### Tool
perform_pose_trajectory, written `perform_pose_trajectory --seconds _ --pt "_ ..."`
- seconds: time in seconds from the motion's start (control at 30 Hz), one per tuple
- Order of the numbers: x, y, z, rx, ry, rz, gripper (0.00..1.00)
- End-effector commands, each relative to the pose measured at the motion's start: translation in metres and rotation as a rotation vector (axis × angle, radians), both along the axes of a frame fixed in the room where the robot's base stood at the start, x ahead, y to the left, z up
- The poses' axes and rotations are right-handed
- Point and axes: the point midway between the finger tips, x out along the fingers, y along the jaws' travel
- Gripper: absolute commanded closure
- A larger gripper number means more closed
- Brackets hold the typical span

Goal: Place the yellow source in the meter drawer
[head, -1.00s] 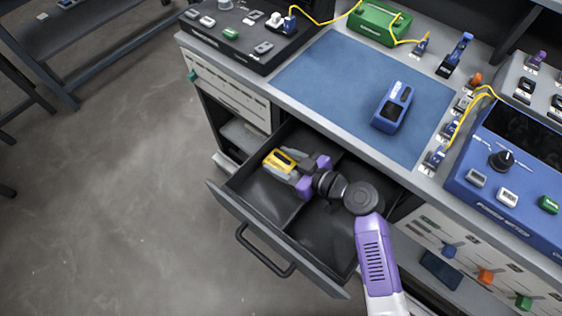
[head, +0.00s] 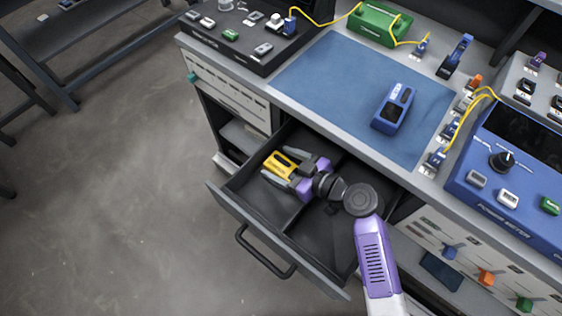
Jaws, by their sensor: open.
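The yellow source (head: 279,165) is a small yellow handheld block with a dark panel. It sits inside the open drawer (head: 242,222), in the left compartment toward the back. My gripper (head: 281,169) reaches into the drawer from the right, with its grey fingers spread on either side of the yellow source. The fingers are open; whether either one still touches the source cannot be told. The source's underside and its right end near the purple gripper body are partly hidden.
The drawer has a dark divider and a front handle (head: 266,254). Above it, the bench carries a blue mat (head: 335,75) with a blue handheld device (head: 393,108), a green splicer box (head: 379,22) with yellow fibre, and a blue power meter (head: 515,170) at right. The right compartment looks empty.

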Motion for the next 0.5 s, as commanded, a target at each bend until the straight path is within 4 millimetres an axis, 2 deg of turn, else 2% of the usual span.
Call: perform_pose_trajectory --seconds 0.3,0.5 --pt "-0.029 -0.038 0.019 -0.001 -0.001 -0.003 0.26" --pt "-0.04 -0.053 0.027 0.0 0.0 -0.001 0.26"
